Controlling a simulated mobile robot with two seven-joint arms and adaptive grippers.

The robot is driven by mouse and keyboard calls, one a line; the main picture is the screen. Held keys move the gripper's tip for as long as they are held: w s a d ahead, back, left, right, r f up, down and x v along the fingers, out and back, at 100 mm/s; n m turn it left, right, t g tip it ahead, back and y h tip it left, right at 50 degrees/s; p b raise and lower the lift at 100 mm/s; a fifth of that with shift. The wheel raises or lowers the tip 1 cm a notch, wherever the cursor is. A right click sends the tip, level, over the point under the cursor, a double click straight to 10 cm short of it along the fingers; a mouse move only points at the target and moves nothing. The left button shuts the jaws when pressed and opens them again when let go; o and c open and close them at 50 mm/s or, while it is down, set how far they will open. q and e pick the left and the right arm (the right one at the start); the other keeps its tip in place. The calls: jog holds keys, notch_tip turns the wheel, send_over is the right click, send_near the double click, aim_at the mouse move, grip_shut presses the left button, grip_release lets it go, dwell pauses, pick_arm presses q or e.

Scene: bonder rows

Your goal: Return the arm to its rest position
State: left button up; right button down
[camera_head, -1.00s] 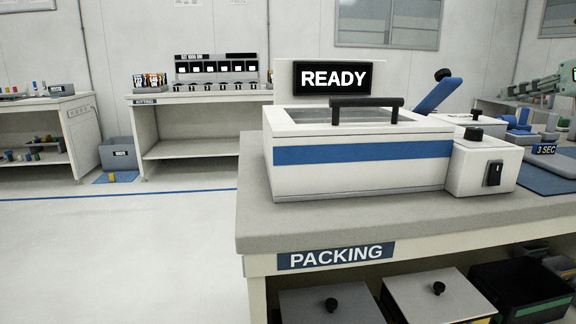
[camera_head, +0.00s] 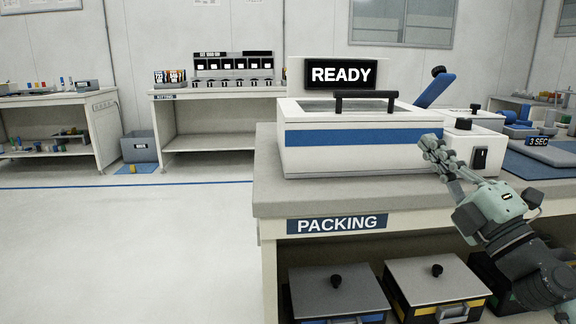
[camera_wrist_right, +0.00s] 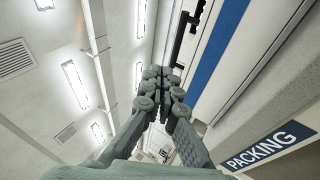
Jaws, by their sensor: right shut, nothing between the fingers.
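My right gripper (camera_head: 436,152) is at the right of the head view, in front of the right part of the packing bench. Its fingers are together and hold nothing, and they point up and left. In the right wrist view the same gripper (camera_wrist_right: 160,85) shows closed fingers, with the PACKING label (camera_wrist_right: 268,146) to their right. My right arm comes in from the lower right corner of the head view. My left gripper is in no view.
The packing bench (camera_head: 268,200) carries a white machine with a blue stripe (camera_head: 300,158) and a READY display (camera_head: 341,74). Lidded boxes (camera_head: 335,290) stand on the shelf below. A kitting bench (camera_head: 165,125) is farther back. The floor at left (camera_head: 130,250) is clear.

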jog(key=s+d+f+m+g+h, duration=0.2)
jog(key=f+m+h, duration=0.2)
jog(key=f+m, duration=0.3)
jog(key=s+d+f+m+g+h, duration=0.25)
jog(key=f+m+h, duration=0.2)
jog(key=f, duration=0.55)
jog(key=s+d+f+m+g+h, duration=0.2)
jog(key=f+m+g+h, duration=0.15)
jog(key=f+m, duration=0.35)
jog(key=s+a+f+m+g+y, duration=0.1)
jog(key=s+a+f+g, duration=0.25)
jog(key=s+f, duration=0.5)
jog(key=s+a+f+m+g+y, duration=0.1)
jog(key=s+a+f+m+g, duration=0.2)
jog(key=s+f, duration=0.55)
pick_arm(q)
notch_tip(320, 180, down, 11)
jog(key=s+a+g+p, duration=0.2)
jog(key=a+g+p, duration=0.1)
jog(key=p, duration=0.2)
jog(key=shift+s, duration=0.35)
pick_arm(e)
notch_tip(320, 180, down, 12)
jog(key=s+d+n+g, duration=0.1)
jog(key=s+d+g, duration=0.1)
jog(key=d+g, duration=0.1)
jog(key=shift+s+g, duration=0.3)
jog(key=shift+g, duration=0.55)
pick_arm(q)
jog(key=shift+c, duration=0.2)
